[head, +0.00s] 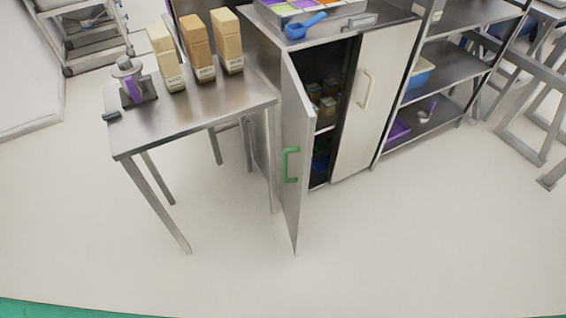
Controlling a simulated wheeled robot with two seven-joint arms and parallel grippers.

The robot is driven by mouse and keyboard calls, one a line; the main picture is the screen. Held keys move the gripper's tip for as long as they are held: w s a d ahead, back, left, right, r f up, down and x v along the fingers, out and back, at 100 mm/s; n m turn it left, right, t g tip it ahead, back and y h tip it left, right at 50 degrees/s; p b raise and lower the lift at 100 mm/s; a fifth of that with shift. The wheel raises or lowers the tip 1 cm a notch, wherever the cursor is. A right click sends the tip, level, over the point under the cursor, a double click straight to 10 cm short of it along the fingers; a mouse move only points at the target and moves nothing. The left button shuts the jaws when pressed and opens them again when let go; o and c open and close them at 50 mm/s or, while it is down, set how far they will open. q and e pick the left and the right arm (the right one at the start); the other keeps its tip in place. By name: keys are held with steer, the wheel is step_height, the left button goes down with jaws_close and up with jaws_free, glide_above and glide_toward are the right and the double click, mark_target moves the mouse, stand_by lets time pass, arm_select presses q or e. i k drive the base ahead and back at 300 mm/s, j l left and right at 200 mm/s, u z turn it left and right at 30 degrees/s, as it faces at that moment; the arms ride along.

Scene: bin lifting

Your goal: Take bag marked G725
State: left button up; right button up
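Three upright bags stand in a row at the back of the steel table (190,118). The left bag (161,48) is pale cream, the middle bag (197,40) is darker tan, and the right bag (227,36) is light beige. Each has a white label with dark print near its bottom. The print is too small to read, so I cannot tell which bag is marked G725. Neither of my grippers shows in the head view.
A device with a purple part (130,84) stands at the table's left end. Right of the table, a cabinet door (294,160) with a green handle stands open into the floor space. Shelving (455,65) is further right. The floor (350,250) in front is clear.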

mark_target(229, 48)
steer(key=i+l+u, duration=0.2)
steer(key=i+l, duration=0.2)
steer(key=l, duration=0.2)
steer(key=i+l+u, duration=0.1)
steer(key=l, duration=0.25)
steer(key=i, duration=0.1)
